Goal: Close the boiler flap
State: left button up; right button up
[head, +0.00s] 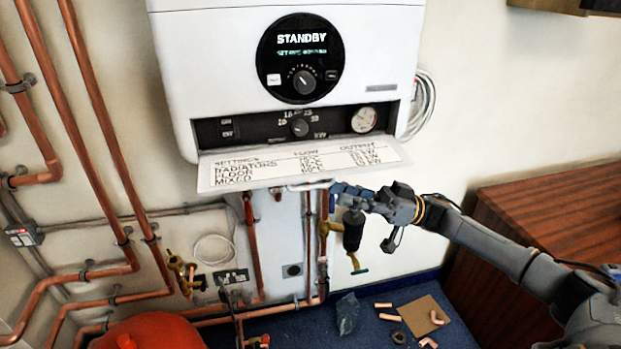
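The boiler (215,70) is a white wall unit with a round black display reading STANDBY. Its flap (303,166) hangs open at the bottom, tilted outward, with a settings table printed on its face. The recess behind it shows a dark control panel (250,129) with a knob and a round gauge. My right gripper (338,193) is just below the flap's lower edge, right of its middle, with its fingers pointing left. Whether it touches the flap, and how far its fingers are apart, is unclear. My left gripper is not in view.
Copper pipes (107,150) run down the left wall, and more pipes with brass valves (325,228) hang below the boiler. A red vessel (150,331) stands at lower left. A wooden cabinet (520,225) stands at right. Pipe offcuts and cardboard (418,312) lie on the blue floor.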

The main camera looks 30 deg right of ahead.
aim_at(310, 187)
jog(key=p+x, duration=0.1)
jog(key=x, duration=0.5)
jog(key=shift+w+a+r+p, duration=0.1)
jog(key=shift+w+r+p, duration=0.1)
jog(key=shift+p, duration=0.2)
jog(key=shift+w+a+r, duration=0.1)
jog(key=shift+w+a, duration=0.05)
jog(key=shift+a, duration=0.4)
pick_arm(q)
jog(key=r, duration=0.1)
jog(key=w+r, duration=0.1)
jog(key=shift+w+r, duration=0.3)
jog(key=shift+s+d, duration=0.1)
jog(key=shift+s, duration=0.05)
pick_arm(e)
grip_shut()
